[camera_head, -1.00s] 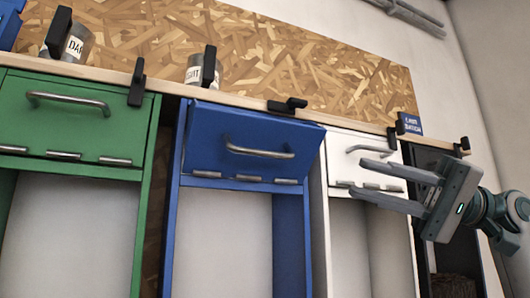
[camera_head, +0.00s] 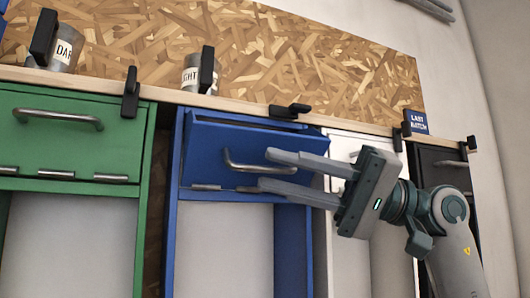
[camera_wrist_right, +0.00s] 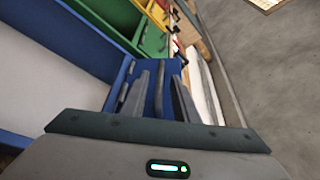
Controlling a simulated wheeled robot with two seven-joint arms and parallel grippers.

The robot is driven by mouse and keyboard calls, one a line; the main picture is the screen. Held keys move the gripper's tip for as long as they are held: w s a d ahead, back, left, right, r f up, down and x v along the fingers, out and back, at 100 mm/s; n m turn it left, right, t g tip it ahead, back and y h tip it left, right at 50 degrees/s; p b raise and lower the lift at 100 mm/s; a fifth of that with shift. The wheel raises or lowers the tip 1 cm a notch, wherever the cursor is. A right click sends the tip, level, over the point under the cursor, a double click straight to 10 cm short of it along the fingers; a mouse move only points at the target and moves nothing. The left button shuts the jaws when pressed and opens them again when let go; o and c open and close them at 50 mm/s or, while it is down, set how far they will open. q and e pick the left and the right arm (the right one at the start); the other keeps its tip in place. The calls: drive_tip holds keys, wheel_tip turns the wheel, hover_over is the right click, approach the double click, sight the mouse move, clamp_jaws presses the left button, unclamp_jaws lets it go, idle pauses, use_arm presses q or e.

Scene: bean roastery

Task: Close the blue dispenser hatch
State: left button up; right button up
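The blue dispenser hatch (camera_head: 215,145) is on the blue unit, with hinges along its bottom edge. Its top edge leans out, leaving a dark gap under the shelf. The silver bar handle (camera_head: 235,165) is on its front. My right gripper (camera_head: 266,171) is open, its two fingers reaching from the right across the hatch's right part and over the handle's right end. In the right wrist view the handle (camera_wrist_right: 159,92) appears between the fingers; contact cannot be told. The black latch (camera_head: 290,110) above the hatch lies sideways. My left gripper is not in view.
The green hatch (camera_head: 60,140) to the left looks closed under an upright black latch (camera_head: 130,93). A white unit (camera_head: 345,145) stands right of the blue one, partly behind my gripper. Labelled cups (camera_head: 192,75) stand on the wooden shelf (camera_head: 230,104).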

sight(254, 153)
drive_tip(key=shift+p+x, duration=0.5)
drive_tip(key=shift+x, duration=1)
clamp_jaws()
idle(0.4)
